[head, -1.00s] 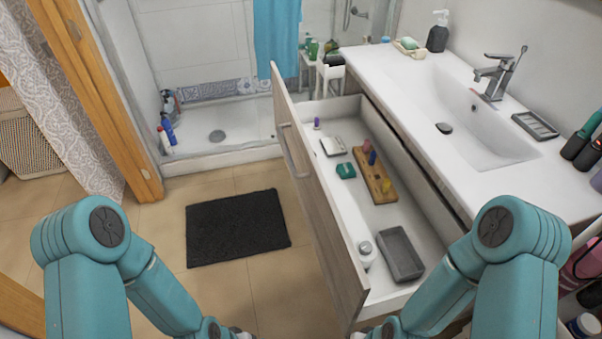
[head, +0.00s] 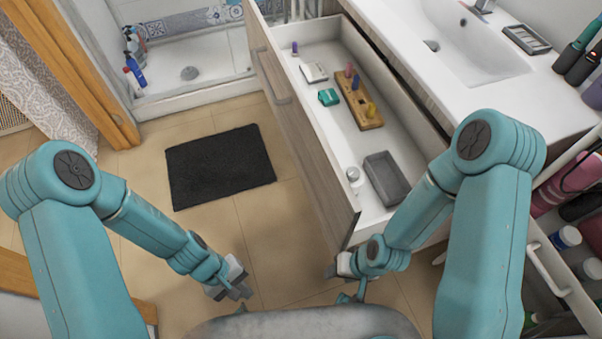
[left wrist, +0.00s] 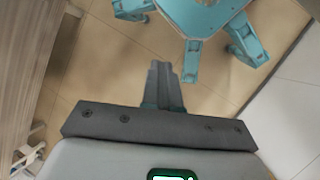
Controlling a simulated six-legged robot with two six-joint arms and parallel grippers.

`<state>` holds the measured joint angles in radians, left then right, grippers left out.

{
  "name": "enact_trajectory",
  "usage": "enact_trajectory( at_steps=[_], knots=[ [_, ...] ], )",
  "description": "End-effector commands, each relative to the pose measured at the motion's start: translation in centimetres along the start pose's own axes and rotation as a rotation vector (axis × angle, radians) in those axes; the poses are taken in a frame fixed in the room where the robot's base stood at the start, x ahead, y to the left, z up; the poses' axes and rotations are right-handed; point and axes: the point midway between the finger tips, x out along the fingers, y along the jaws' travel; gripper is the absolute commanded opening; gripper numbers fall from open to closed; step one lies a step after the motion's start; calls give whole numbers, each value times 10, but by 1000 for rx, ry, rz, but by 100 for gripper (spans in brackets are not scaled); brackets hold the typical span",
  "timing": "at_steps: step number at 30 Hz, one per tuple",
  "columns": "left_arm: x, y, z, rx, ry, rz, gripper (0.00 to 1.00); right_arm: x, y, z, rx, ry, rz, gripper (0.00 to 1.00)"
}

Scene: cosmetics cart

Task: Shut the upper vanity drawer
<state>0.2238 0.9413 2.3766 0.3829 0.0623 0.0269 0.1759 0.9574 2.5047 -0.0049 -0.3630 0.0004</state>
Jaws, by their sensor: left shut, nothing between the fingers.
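The upper vanity drawer (head: 318,170) is pulled out from the vanity under the white basin, with its wood-grain front facing left. The handle (head: 274,78) is on that front. My left gripper (head: 240,293) is shut and empty over the tiled floor, left of the drawer front and apart from it. Its closed fingers also show in the left wrist view (left wrist: 162,82). My right gripper (head: 333,270) is low, close to the near end of the drawer front. Whether it touches the front, and its jaw state, cannot be made out.
In the drawer lie a wooden block with colored pegs (head: 358,100), a grey tray (head: 384,178), a green item (head: 328,97) and a white bottle (head: 353,175). A black mat (head: 220,165) lies on the floor. An open compartment with bottles (head: 566,237) is at right.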

Motion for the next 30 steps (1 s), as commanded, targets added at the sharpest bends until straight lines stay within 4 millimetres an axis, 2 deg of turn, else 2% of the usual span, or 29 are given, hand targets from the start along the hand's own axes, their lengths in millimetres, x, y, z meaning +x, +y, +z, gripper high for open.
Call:
enact_trajectory(
  at_steps=[1,5,8,12,16,20,26,30],
  knots=[
    [16,3,-7,-119,-71,32,0,22,8,0,0,0,0,50],
    [18,37,-11,-413,-290,174,0,48,17,-1,0,0,0,50],
    [4,75,-25,-599,-463,345,0,67,24,-1,0,0,0,50],
    [-35,124,-58,-758,-674,619,0,88,32,-2,0,0,0,50],
    [-73,148,-84,-812,-802,820,0,98,36,-2,0,0,0,50],
    [-95,157,-96,-824,-861,919,0,102,37,-2,0,0,0,50],
    [-92,177,-91,-823,-873,932,0,102,37,-2,0,0,0,50],
    [-82,203,-83,-822,-874,928,0,104,38,-2,0,0,0,50]
  ],
)
